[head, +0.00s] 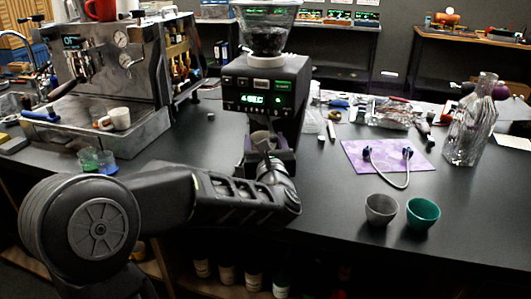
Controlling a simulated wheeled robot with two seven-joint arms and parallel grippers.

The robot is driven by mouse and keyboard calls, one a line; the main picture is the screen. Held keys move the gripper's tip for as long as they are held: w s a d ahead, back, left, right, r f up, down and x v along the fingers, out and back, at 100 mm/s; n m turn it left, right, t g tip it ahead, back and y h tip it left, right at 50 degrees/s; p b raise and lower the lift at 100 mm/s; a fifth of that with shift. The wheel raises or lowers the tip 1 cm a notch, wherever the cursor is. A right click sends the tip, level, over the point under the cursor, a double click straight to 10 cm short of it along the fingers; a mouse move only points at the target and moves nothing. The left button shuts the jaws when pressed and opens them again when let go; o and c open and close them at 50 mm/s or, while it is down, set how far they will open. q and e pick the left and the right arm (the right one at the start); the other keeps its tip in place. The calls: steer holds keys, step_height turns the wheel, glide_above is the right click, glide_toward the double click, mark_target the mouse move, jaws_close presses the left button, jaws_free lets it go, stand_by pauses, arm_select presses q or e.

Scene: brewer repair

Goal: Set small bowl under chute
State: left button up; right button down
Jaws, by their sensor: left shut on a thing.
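The coffee grinder (262,75) stands at the middle of the counter, with a clear hopper of dark beans on top and a lit green display. A small greyish bowl (261,137) shows at the grinder's front, below the display, where the chute area is. My left gripper (267,155) reaches in from the left at the grinder's front, shut on the small bowl. The arm and gripper hide the bowl's lower part, so I cannot tell whether it touches the grinder's base. My right gripper is out of view.
A grey cup (381,209) and a teal cup (422,214) stand near the counter's front edge. A purple mat (385,157) with a cable, and a glass bottle (470,122), are at right.

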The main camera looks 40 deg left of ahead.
arm_select(q)
step_height(320, 180, down, 3)
steer(key=shift+f, duration=0.2)
steer(key=shift+w+a+f, duration=0.1)
steer(key=shift+w+f, duration=0.15)
steer(key=shift+w, duration=0.15)
steer(key=shift+f, duration=0.15)
steer(key=o, duration=1.3)
steer(key=shift+s+r, duration=0.1)
steer(key=shift+r, duration=0.1)
steer(key=b+v, duration=0.1)
steer(key=v, duration=0.6)
steer(key=shift+s, duration=0.15)
